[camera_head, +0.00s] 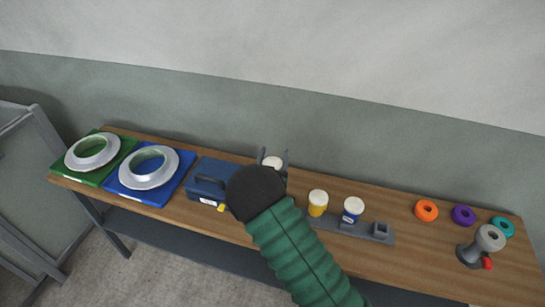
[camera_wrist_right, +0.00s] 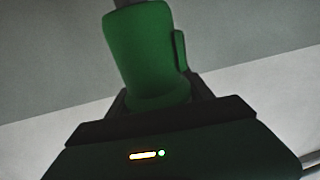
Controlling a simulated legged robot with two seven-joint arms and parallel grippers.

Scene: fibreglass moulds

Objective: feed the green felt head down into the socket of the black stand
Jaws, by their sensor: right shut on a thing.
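My right gripper (camera_head: 273,157) is shut on the green felt head (camera_wrist_right: 148,55), which fills the space between the jaws in the wrist view. In the head view only its pale top (camera_head: 273,162) shows between the fingers; my wrist hides the rest. The dark stand (camera_head: 341,227) is a low strip on the bench, to the right of the gripper. It bears a yellow piece (camera_head: 318,204) and a blue piece (camera_head: 352,211), both with white tops. A square socket (camera_head: 380,229) at its right end looks empty. My left gripper is not in view.
A blue box (camera_head: 209,179) stands left of the gripper. Further left are a blue tray (camera_head: 182,178) and a green tray (camera_head: 66,167) with metal rings. Orange (camera_head: 426,210), purple (camera_head: 463,215) and teal (camera_head: 503,227) rings and a grey tool (camera_head: 474,252) are at the right.

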